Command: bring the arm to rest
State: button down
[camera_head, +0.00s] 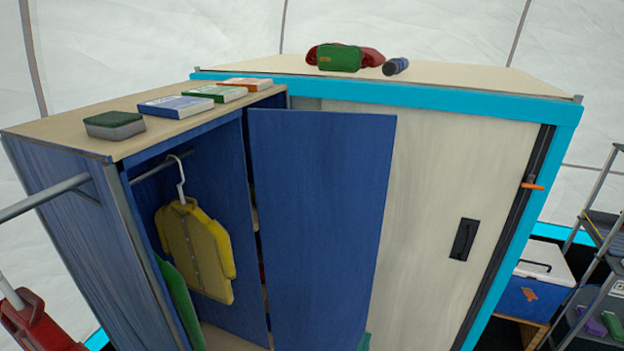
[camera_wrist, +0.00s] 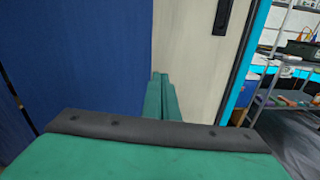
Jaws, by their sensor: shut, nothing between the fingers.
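My gripper (camera_wrist: 161,84) shows in the wrist view as two green fingers pressed together, with nothing between them. It points toward the cream sliding door (camera_wrist: 190,60), with the blue wardrobe door (camera_wrist: 75,60) to its left. How far the fingertips are from these doors is hard to tell. In the head view the gripper is not clearly seen; only a small teal patch shows at the bottom edge, beside the blue door (camera_head: 320,200).
The blue wardrobe (camera_head: 70,220) stands open, with a yellow shirt (camera_head: 195,250) on a hanger inside. Boxes and a sponge lie on its top. The cream cabinet (camera_head: 440,210) has a black handle. A metal shelf rack (camera_wrist: 290,55) and a blue cooler (camera_head: 535,290) stand at the right.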

jog(key=s+a+f+m+y, duration=0.2)
jog(key=s+a+m, duration=0.2)
jog(key=s, duration=0.4)
jog(key=s+a+f+m+y, duration=0.2)
jog(key=s+a+m, duration=0.25)
jog(key=s, duration=0.35)
jog(key=s+a+f+m+y, duration=0.2)
jog(key=s+a+m, duration=0.15)
jog(key=s, duration=0.45)
jog(key=s+a+r+m, duration=0.2)
jog(key=s+r+m, duration=0.3)
jog(key=s+m, duration=0.4)
jog(key=s+a+r+m+y, duration=0.1)
jog(key=s+a+r+m, duration=0.1)
jog(key=s+r+m, duration=0.4)
jog(key=s+m, duration=0.3)
jog(key=shift+a+r+g+y, duration=0.2)
jog(key=shift+a+g+y, duration=0.1)
jog(key=shift+a+g, duration=0.1)
jog(key=shift+s+d, duration=0.1)
jog(key=shift+s, duration=0.05)
